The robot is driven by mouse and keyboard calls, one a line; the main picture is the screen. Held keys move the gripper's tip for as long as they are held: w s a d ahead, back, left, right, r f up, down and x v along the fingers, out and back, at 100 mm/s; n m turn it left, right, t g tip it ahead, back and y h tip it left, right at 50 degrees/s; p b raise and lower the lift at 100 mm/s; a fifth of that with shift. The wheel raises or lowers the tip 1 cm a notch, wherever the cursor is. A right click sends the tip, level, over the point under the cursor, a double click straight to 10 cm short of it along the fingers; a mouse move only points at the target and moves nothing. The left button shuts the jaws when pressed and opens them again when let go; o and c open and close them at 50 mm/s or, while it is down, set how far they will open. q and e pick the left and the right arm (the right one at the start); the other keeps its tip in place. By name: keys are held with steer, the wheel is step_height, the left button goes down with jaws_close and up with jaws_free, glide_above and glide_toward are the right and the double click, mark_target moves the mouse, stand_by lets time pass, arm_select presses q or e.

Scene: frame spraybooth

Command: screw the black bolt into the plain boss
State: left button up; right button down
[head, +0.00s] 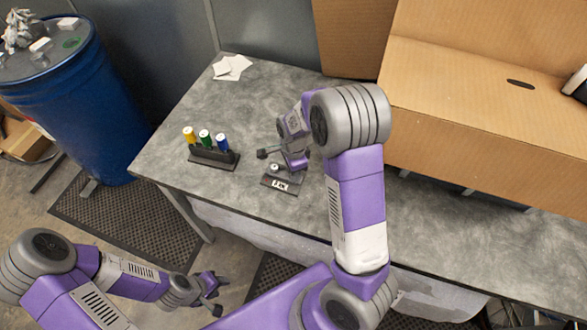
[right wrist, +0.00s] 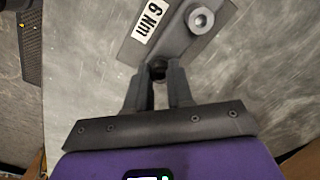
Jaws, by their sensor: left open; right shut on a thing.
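The plain boss (head: 274,168) is a round metal fitting with a hole, standing on a dark plate (head: 268,181) on the table. In the right wrist view the boss (right wrist: 201,20) is at the top right of the plate (right wrist: 178,38). My right gripper (right wrist: 158,72) is shut on the black bolt (right wrist: 158,67); only a small dark part shows between the fingertips. In the head view my right gripper (head: 297,168) is just right of the boss, and the bolt cannot be made out. The bolt is beside the boss, apart from it. My left gripper (head: 217,294) is open and empty, below the table.
A dark rack (head: 213,160) with yellow, green and blue-topped tools stands left of the plate. White papers (head: 232,67) lie at the back left. A large cardboard box (head: 480,100) fills the back right. A blue barrel (head: 75,105) stands left of the table.

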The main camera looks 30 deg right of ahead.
steer(key=m+p, duration=0.2)
steer(key=shift+r+m, duration=0.15)
steer(key=shift+m, duration=0.15)
steer(key=shift+m+p, duration=0.4)
steer(key=shift+m, duration=0.6)
steer(key=c, duration=1.2)
jaws_free()
